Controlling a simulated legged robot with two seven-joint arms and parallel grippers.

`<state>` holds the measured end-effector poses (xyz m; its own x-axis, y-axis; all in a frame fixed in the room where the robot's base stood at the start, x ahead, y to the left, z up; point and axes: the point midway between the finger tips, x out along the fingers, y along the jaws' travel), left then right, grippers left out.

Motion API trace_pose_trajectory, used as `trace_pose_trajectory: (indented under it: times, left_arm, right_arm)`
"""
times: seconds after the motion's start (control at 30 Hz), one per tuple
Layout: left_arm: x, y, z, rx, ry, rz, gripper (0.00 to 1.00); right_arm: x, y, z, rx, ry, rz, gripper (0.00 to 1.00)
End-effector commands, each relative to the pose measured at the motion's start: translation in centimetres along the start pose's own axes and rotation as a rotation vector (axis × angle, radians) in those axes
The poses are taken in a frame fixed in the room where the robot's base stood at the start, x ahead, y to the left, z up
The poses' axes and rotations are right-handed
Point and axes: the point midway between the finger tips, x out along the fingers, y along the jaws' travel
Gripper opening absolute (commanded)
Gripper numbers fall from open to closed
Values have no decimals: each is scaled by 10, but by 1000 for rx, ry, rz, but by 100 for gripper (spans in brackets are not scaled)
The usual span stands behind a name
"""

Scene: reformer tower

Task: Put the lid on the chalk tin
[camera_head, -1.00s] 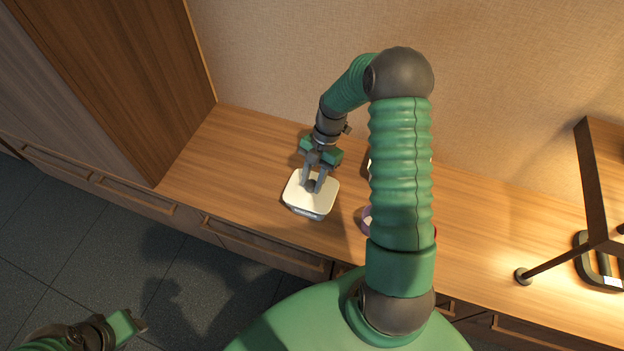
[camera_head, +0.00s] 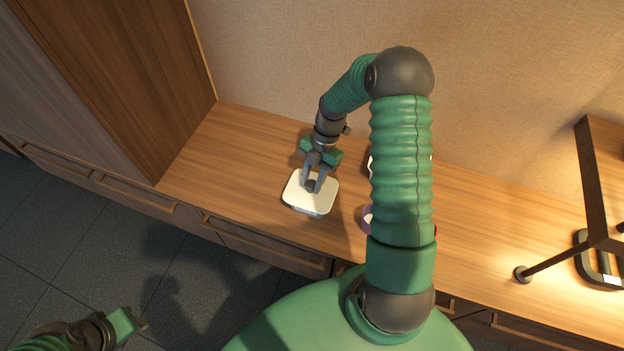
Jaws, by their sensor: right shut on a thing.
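The lid (camera_head: 298,199) is a cream, rounded-square plate with a dark knob at its middle. My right gripper (camera_head: 312,187) comes down from above and is shut on that knob. The chalk tin (camera_head: 313,213) shows only as a thin grey strip under the lid's front edge; the lid hides the rest. I cannot tell whether the lid touches the tin's rim. My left gripper (camera_head: 133,322) is at the lower left, over the floor, away from the lid; its fingers are too little seen to tell their state.
A wooden counter (camera_head: 240,150) with drawers runs across the view. A pale purple round thing (camera_head: 367,218) and other things are partly hidden behind my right arm. A tall wooden cabinet (camera_head: 130,80) stands at left, a dark-framed stand (camera_head: 590,190) at right. The counter left of the lid is clear.

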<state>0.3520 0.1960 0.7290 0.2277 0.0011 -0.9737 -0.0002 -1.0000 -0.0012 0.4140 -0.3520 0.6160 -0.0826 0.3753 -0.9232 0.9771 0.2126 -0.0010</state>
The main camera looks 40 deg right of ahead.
Motion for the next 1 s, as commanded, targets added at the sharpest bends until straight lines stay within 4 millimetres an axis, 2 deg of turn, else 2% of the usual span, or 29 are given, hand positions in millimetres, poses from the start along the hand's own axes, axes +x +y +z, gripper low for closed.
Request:
trace_pose_trajectory:
  times: [0.23,0.27,0.43,0.77,0.87,1.0]
  left_arm:
    - [3,0,1,0,0,0,39]
    - [3,0,1,0,0,0,39]
    - [2,0,1,0,0,0,39]
    - [1,0,0,0,0,0,39]
    - [-4,0,-1,0,0,0,39]
    - [-15,0,-4,0,0,0,39]
  right_arm:
    - [6,0,3,0,0,1,0]
    - [5,0,2,0,-1,1,35]
    - [5,0,2,0,0,0,56]
    - [2,0,2,0,0,1,56]
    - [-11,1,2,0,-2,2,56]
    - [-48,1,2,2,-3,4,56]
